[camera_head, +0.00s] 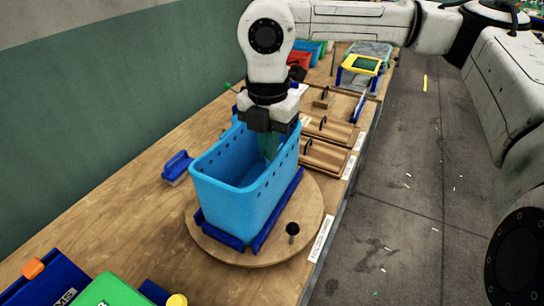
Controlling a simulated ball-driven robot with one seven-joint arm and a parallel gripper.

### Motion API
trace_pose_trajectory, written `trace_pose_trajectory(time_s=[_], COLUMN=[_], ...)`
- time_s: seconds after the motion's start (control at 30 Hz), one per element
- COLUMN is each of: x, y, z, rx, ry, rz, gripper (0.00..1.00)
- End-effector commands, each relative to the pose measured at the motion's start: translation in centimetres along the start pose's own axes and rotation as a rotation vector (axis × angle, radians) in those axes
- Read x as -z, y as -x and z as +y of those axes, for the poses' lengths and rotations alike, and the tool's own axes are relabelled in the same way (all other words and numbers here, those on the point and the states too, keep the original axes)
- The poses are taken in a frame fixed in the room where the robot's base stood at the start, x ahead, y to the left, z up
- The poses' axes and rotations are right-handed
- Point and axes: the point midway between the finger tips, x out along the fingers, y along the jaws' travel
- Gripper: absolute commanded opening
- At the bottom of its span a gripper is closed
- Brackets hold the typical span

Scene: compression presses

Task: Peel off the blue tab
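A light blue bin (236,207) stands upright in a dark blue frame (273,221) on a round wooden board (306,225). My gripper (270,149) points down at the bin's far right end. Its teal fingers reach below the rim line and overlap the bin's inner wall. I cannot tell whether they touch it, or whether they are open or shut on something. I cannot make out a separate blue tab for sure. The gripper and the bin's walls hide part of that end.
A blue brush-like block (177,166) lies left of the bin. A black knob (292,229) stands on the board's right side. Wooden trays with handles (325,156) and a yellow-framed stand (361,66) are beyond. Blue and green items fill the near left corner.

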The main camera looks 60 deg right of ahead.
Motion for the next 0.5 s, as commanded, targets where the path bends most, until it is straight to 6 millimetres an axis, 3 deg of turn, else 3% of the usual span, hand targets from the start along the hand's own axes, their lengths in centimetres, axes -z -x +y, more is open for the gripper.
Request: trace_pose_trajectory(time_s=[0.5], x=[0.0], y=[3.8], z=[0.0], rx=[0.000], ry=[0.000], rz=[-0.001], gripper=[0.00])
